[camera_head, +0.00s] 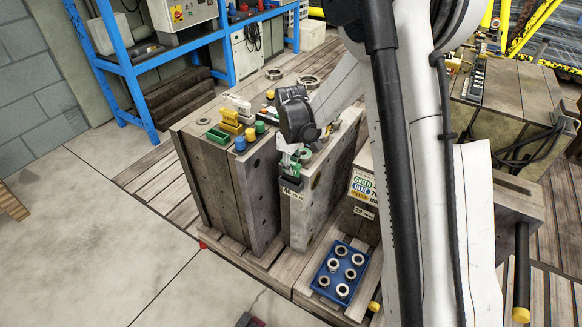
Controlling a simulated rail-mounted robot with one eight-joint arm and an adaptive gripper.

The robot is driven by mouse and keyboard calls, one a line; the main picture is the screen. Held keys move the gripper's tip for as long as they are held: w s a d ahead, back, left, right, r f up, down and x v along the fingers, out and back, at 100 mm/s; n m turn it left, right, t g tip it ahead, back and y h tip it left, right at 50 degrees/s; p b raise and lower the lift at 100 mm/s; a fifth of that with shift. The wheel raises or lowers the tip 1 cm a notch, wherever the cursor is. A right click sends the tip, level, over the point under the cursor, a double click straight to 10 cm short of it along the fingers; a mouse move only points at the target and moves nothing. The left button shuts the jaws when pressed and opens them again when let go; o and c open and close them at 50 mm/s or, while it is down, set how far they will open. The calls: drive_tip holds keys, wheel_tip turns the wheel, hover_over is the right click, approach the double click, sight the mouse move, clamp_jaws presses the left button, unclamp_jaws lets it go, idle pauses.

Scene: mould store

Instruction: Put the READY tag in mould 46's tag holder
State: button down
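A grey mould block (325,195) stands on the wooden floor near the middle, with a small white number label (292,193) on its front face; the number is too small to read surely. My gripper (291,158) reaches down from the dark wrist to the top front edge of this block. A small green piece (290,170) shows right at the gripper's fingers, above the label. I cannot tell whether it is the READY tag or the tag holder, or whether the fingers grip it. The fingertips are small and partly hidden.
A wider mould block (215,190) stands close on the left, with yellow, green and blue fittings on top. A blue tray of metal rings (322,282) lies in front. A colour-word sign (363,187) is at right. Open concrete floor lies left; a blue rack (128,70) stands behind.

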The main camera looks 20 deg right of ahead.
drive_tip(key=shift+f, duration=0.2)
drive_tip(key=shift+f+b, duration=0.25)
drive_tip(key=shift+b, duration=0.15)
drive_tip(key=shift+f+b, duration=0.5)
drive_tip(key=shift+f, duration=0.1)
idle(0.5)
drive_tip(key=shift+r, duration=0.1)
idle(0.9)
drive_tip(key=shift+r+p, duration=1.3)
drive_tip(key=shift+r, duration=0.95)
drive_tip(key=shift+f, duration=0.1)
drive_tip(key=shift+f+b, duration=1)
drive_tip(key=shift+f, duration=0.25)
drive_tip(key=shift+f+b, duration=0.45)
drive_tip(key=shift+f, duration=0.1)
drive_tip(key=shift+f+b, duration=0.3)
drive_tip(key=shift+f, duration=0.05)
